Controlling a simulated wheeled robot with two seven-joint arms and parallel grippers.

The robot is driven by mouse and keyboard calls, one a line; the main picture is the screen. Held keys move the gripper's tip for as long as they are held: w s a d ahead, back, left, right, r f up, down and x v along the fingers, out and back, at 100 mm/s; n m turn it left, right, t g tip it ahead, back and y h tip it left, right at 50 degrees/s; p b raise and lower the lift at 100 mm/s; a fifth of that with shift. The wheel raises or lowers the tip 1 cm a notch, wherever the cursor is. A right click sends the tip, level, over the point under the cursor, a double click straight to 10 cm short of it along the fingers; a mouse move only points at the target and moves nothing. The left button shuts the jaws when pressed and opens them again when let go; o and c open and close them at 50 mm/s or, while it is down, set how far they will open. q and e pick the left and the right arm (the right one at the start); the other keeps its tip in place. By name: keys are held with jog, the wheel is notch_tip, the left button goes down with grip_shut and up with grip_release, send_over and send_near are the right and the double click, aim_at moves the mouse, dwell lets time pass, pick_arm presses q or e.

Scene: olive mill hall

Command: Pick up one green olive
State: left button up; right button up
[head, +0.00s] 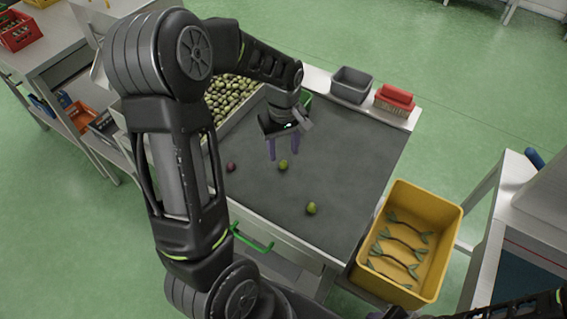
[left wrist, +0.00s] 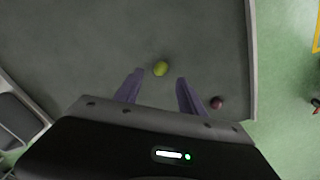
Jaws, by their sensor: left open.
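A green olive (head: 283,164) lies on the dark grey table top (head: 350,160), just past the fingertips of my left gripper (head: 284,155). In the left wrist view the same olive (left wrist: 160,69) shows near the fingertip line, between the two purple fingers of the gripper (left wrist: 160,78). The gripper is open and empty, pointing down; its exact height over the olive is hard to tell. A second green olive (head: 311,208) lies nearer the front edge. A dark red olive (head: 231,167) lies to the left; it also shows in the left wrist view (left wrist: 216,103). My right gripper is not in view.
A bin heaped with olives (head: 225,97) is partly hidden behind my left arm. A yellow crate (head: 447,205) with several green sprigs stands to the right. The table's right half is clear.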

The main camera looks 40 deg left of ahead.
aim_at(283, 162)
pick_arm(q)
notch_tip(283, 162, down, 4)
jog(key=shift+f+p, duration=0.25)
jog(key=shift+p, duration=0.15)
jog(key=shift+c, duration=0.6)
grip_shut()
